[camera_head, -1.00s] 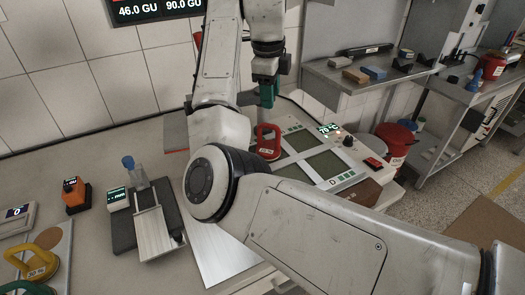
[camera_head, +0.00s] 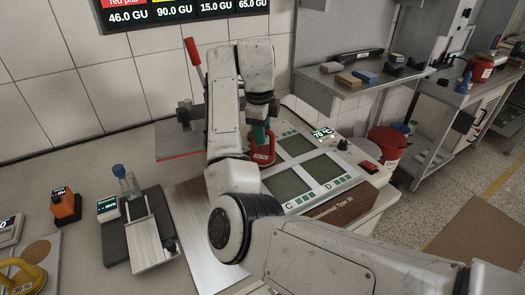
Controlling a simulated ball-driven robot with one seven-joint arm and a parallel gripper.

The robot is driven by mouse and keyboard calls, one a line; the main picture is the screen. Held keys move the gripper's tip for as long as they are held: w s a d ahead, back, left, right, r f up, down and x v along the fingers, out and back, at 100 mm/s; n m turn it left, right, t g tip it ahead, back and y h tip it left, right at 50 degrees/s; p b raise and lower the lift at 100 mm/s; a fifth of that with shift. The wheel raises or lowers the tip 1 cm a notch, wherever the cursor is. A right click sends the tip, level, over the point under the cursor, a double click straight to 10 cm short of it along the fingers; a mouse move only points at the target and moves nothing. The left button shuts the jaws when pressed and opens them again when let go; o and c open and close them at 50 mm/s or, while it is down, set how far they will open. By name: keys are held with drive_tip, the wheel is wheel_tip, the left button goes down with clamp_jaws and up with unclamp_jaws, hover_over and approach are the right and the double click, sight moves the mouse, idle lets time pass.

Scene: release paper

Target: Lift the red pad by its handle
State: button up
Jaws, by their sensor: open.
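The red pad (camera_head: 264,156) with its red loop handle sits at the upper left of the hot plate unit (camera_head: 322,158), beside the dark square plates. My gripper (camera_head: 260,133) has green fingers and hangs from above right at the pad's handle. It is open. The fingers overlap the handle in the picture and hide part of it. I cannot tell whether they touch it.
A steel sheet (camera_head: 188,216) and a small sled with a blue-capped bottle (camera_head: 120,171) lie to the left. An orange device (camera_head: 65,206) and a yellow-handled pad (camera_head: 22,276) are further left. A red-levered press (camera_head: 192,56) stands behind my arm.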

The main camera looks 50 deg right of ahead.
drive_tip(key=shift+d+f, duration=0.1)
drive_tip(key=shift+f, duration=0.4)
drive_tip(key=shift+c, duration=0.3)
clamp_jaws()
drive_tip(key=shift+r, duration=0.15)
idle(0.6)
